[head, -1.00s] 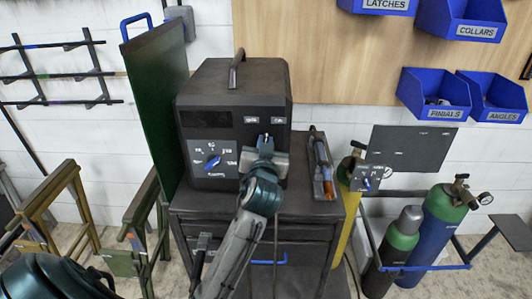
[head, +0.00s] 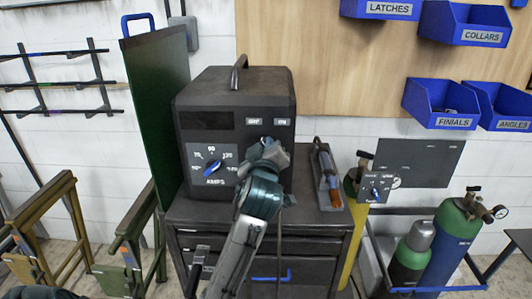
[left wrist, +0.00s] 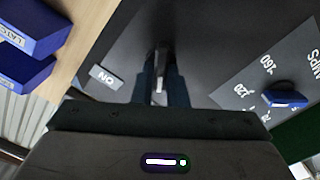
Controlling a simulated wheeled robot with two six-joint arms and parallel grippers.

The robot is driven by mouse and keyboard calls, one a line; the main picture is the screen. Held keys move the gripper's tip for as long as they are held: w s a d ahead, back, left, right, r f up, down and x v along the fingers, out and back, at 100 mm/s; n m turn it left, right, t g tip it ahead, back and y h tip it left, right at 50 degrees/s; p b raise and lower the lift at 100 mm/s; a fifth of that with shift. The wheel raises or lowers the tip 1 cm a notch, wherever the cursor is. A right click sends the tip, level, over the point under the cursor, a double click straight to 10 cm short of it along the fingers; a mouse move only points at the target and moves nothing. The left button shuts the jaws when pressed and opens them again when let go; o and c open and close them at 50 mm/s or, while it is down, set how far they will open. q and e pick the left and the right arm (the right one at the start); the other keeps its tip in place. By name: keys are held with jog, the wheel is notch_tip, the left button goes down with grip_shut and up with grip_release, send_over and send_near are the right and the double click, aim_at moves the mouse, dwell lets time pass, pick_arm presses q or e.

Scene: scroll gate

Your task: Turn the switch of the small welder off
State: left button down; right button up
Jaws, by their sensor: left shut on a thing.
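The small welder (head: 232,88) is a dark box with a top handle, standing on a dark cabinet. Its front has OFF and ON labels (head: 268,121) and a blue amps knob (head: 212,169). My left gripper (head: 267,143) is at the front panel just below these labels, hiding the switch in the head view. In the left wrist view, the grey switch lever (left wrist: 161,62) stands between the fingers of my left gripper (left wrist: 160,82), which are shut on it. The ON label shows beside it; the OFF label is not seen there. My right gripper is out of view.
The cabinet (head: 192,212) has a torch (head: 327,175) lying on its right side. A green panel (head: 157,110) stands close left of the welder. Gas cylinders (head: 412,248) stand at the right. Blue bins (head: 440,103) hang on the wall.

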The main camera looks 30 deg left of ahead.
pick_arm(q)
jog(key=shift+n, duration=0.3)
dwell(0.4)
jog(key=c, duration=1.5)
grip_release()
jog(key=shift+o, duration=0.2)
jog(key=shift+s, duration=0.1)
